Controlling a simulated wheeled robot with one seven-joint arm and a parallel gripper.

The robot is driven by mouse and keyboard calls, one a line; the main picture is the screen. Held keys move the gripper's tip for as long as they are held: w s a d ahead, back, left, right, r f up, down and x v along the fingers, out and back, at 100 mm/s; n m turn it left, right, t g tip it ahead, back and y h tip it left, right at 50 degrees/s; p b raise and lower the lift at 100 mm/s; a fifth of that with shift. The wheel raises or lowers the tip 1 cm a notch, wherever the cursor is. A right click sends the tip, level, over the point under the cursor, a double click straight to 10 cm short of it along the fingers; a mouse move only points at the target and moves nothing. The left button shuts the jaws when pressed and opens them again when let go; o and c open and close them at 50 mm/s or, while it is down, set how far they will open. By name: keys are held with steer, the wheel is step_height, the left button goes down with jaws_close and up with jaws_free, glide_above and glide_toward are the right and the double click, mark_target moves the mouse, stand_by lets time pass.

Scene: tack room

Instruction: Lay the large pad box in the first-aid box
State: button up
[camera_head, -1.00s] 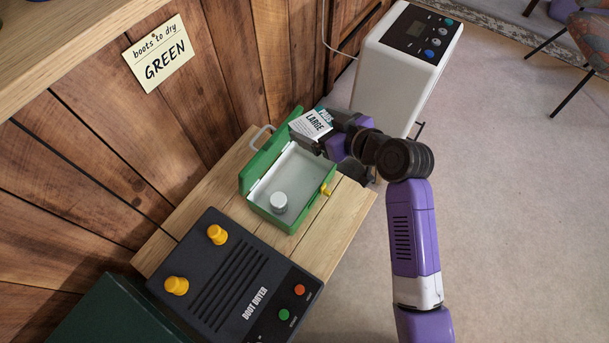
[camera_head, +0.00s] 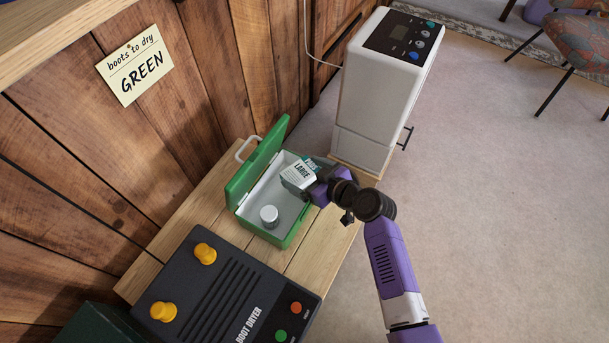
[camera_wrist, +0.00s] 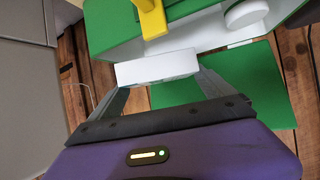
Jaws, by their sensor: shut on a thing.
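The large pad box (camera_head: 298,175), white with a teal end and the word LARGE, is held in my gripper (camera_head: 314,182) over the back right part of the open first-aid box (camera_head: 284,240). In the wrist view the pad box (camera_wrist: 158,68) sits between the two fingers of my gripper (camera_wrist: 160,85). The first-aid box is green with a pale inside, and its lid (camera_head: 256,165) stands open toward the wall. Whether the pad box touches the first-aid box floor cannot be told.
A round white tin (camera_head: 269,215) stands inside the first-aid box toward the front. The black boot dryer (camera_head: 225,290) with yellow pegs is in front. A white appliance (camera_head: 375,85) stands behind. The wooden bench (camera_head: 325,243) is bare at the right.

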steer(key=shift+f, duration=0.35)
steer(key=shift+f, duration=0.1)
steer(key=shift+f+b, duration=0.3)
steer(key=shift+b, duration=0.2)
steer(key=shift+f, duration=0.2)
steer(key=o, duration=1.1)
steer(key=shift+c, duration=0.2)
steer(key=shift+r, duration=0.15)
